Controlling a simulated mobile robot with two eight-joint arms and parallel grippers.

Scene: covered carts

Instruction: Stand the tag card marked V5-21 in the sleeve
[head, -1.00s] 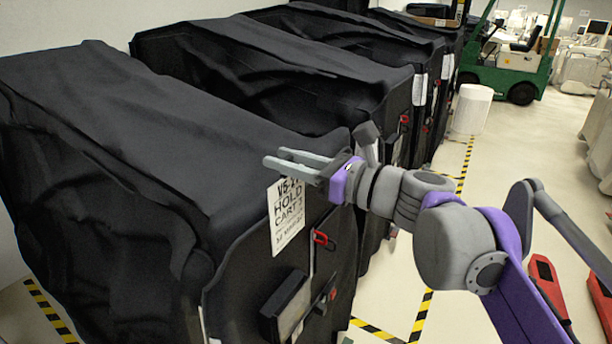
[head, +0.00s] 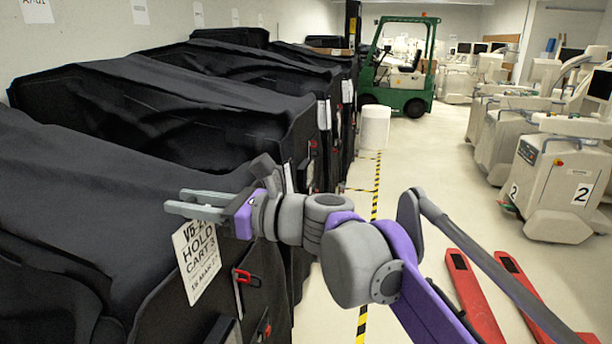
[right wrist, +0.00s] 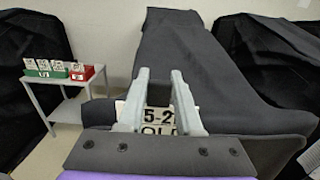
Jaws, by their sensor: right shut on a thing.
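The white tag card (head: 197,262) hangs below my right gripper (head: 195,204) in the head view. Its black print reads HOLD CART 3, and the code at its top is partly covered by the fingers. My right gripper is shut on the card's top edge, beside the end of the nearest black covered cart (head: 60,190). My left gripper is out of view.
More black covered carts (head: 210,85) stand in a row behind. A red latch (head: 247,277) sits on the near cart's end. Red forks (head: 475,295) lie on the floor at right. A small table (right wrist: 62,104) holds coloured card boxes.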

